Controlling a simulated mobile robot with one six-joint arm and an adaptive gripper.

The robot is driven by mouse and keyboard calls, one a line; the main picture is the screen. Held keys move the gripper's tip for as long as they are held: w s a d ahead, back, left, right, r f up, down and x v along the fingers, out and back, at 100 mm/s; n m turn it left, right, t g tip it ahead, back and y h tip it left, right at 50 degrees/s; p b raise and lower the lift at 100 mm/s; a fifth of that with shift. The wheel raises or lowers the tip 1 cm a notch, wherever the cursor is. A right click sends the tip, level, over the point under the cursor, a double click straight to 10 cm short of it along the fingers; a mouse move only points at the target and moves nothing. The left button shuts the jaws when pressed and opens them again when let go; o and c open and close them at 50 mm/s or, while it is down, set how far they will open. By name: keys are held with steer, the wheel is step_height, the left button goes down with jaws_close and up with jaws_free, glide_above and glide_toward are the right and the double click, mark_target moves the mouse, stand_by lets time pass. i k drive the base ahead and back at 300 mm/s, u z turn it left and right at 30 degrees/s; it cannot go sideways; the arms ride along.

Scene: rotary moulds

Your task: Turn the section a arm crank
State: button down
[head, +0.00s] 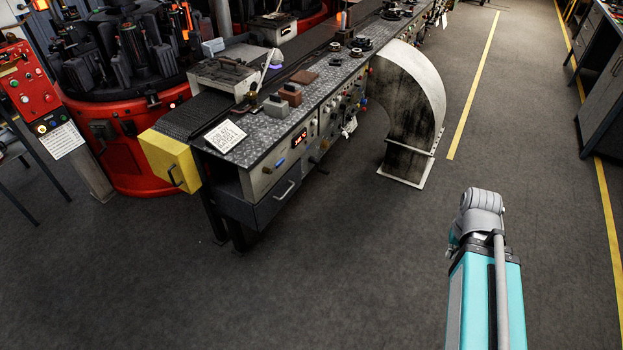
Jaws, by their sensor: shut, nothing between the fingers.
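I cannot tell which part is the section a arm crank; no label naming it is readable. The long control bench (225,170) runs from the centre left to the top. A pale lever (267,66) stands tilted on its top, by a grey box-like unit (228,75). Small dark round knobs or handwheels (357,50) sit farther along the bench top. My gripper is not in view; only a teal and grey part of my own body shows at lower right, apart from the bench.
A curved metal duct (408,95) stands on the floor at the bench's right side. Red rotary machines (140,175) stand behind it at left, with a red control box (25,85). The foreground floor is clear.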

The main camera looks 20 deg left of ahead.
mark_target(315, 161)
steer(key=z, duration=0.05)
steer(key=k, duration=1.35)
steer(key=u, duration=0.7)
steer(key=i, duration=1)
